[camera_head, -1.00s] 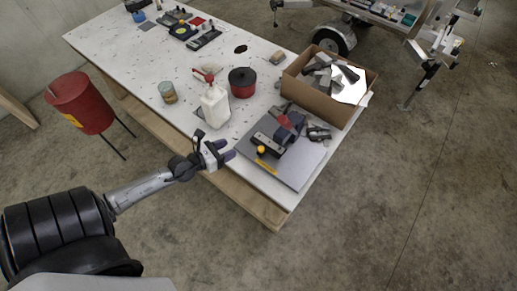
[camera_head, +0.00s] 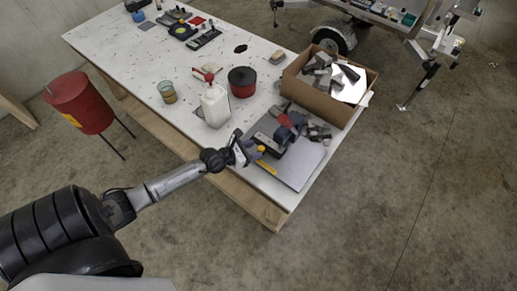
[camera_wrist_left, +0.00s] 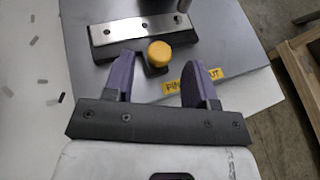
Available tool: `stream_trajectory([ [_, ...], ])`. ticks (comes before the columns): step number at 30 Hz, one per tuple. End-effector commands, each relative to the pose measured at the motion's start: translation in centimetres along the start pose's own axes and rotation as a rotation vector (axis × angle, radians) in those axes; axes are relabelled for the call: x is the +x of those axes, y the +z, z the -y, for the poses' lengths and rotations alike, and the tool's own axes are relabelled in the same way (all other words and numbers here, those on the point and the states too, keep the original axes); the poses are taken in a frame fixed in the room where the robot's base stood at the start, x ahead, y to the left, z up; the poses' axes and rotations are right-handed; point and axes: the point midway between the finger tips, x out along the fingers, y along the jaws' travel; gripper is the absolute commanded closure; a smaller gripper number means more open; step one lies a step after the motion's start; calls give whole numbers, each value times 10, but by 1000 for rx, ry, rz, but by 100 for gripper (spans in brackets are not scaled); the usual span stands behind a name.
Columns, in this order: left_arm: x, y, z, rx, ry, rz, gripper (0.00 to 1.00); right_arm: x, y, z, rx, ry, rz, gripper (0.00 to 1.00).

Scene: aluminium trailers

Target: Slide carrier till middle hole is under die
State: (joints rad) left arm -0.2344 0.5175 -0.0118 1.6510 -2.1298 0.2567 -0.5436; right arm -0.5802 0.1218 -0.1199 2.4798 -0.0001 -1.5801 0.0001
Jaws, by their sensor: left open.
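The carrier (camera_wrist_left: 125,33) is a metal strip with several small holes on a dark base, with a round yellow knob (camera_wrist_left: 159,53) at its near side. In the head view the carrier (camera_head: 266,141) lies on a grey plate beside the blue-and-red press (camera_head: 286,128). A dark part (camera_wrist_left: 180,5), perhaps the die, shows at the top edge of the wrist view near the strip's right hole; most of it is cut off. My left gripper (camera_wrist_left: 159,78) is open, its two purple fingers on either side of the knob, apart from it. My right gripper is not in view.
The grey plate (camera_head: 298,170) bears a yellow label (camera_wrist_left: 194,82). A cardboard box (camera_head: 318,98) of metal pieces stands behind the press. A white bottle (camera_head: 215,104), a red pot (camera_head: 242,81) and a glass jar (camera_head: 167,92) stand on the white table (camera_head: 125,60).

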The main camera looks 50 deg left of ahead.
Motion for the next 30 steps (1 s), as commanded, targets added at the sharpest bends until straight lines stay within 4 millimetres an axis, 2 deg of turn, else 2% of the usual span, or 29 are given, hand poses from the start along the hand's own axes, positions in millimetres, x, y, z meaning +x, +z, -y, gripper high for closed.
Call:
stream_trajectory([
  [3,15,0,0,0,1,1,48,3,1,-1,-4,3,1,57],
  [7,24,0,0,-1,0,1,48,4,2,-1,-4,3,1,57],
  [20,29,0,0,-1,0,0,48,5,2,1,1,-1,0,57],
  [30,29,0,0,-1,0,0,79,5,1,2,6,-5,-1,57],
])
